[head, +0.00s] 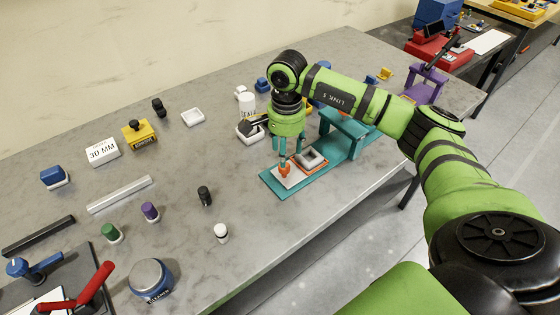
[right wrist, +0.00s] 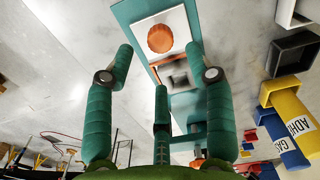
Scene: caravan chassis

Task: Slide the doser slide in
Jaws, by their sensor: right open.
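The doser slide (head: 292,179) is a pale plate with an orange knob (head: 284,171) and an orange-edged square pocket (head: 312,158). It lies on a teal base (head: 273,186), its knob end out in front of the teal bridge (head: 347,130). In the right wrist view the slide (right wrist: 178,22) shows its round orange knob (right wrist: 160,38) beyond the fingertips. My right gripper (head: 288,152) is open with spread teal fingers, pointing down just above the knob. I cannot tell whether a finger touches it. My left gripper is not in view.
A white tray (head: 250,138) stands close left of the right gripper. The table's front edge (head: 330,220) runs close by the base. Bare table lies between the bottles and the base.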

